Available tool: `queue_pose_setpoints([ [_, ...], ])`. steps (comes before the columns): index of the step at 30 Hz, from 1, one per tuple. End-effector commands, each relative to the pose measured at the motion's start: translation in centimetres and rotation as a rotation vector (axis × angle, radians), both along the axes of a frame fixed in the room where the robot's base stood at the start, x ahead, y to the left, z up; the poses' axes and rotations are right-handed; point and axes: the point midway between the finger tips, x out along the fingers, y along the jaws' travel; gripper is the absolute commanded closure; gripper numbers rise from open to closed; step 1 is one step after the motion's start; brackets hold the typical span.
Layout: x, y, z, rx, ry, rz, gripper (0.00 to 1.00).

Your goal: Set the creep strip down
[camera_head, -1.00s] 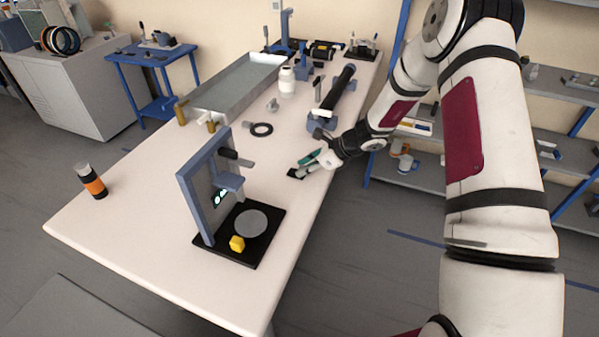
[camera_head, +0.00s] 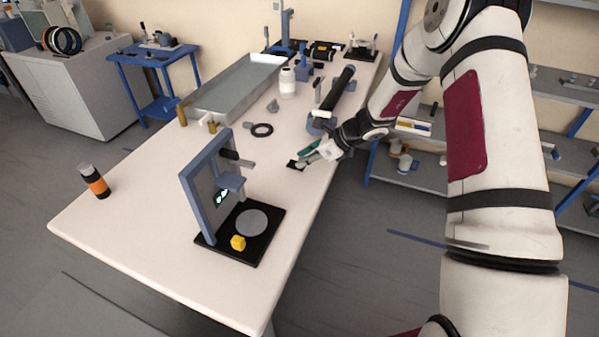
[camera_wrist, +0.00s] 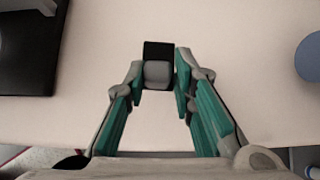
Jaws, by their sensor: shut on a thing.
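My gripper (camera_head: 308,157) is low over the right edge of the white table, beyond the press-like instrument. In the wrist view my gripper (camera_wrist: 160,84) has its green-padded fingers closed on the sides of a small grey piece with a dark square end, which I take to be the creep strip (camera_wrist: 158,52). In the head view its dark end (camera_head: 295,165) shows just beyond the fingertips, at or very near the tabletop. I cannot tell whether it touches the table. The fingers hide part of the strip.
A black ring (camera_head: 262,130), a dark cylinder on a stand (camera_head: 340,88) and a grey tray (camera_head: 195,108) lie farther back.

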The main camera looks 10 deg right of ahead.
Motion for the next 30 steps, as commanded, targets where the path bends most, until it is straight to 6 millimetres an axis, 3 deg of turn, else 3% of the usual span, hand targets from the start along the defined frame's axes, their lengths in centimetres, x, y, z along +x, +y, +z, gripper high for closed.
queue_pose_setpoints([
  [12, 0.0, 0.0, 1.6, -0.001, -0.001, 0.001, 1.00],
  [26, 0.0, 0.0, 1.8, 0.000, -0.001, -0.002, 1.00],
  [30, 0.1, 0.0, 3.5, -0.004, -0.006, -0.043, 1.00],
])
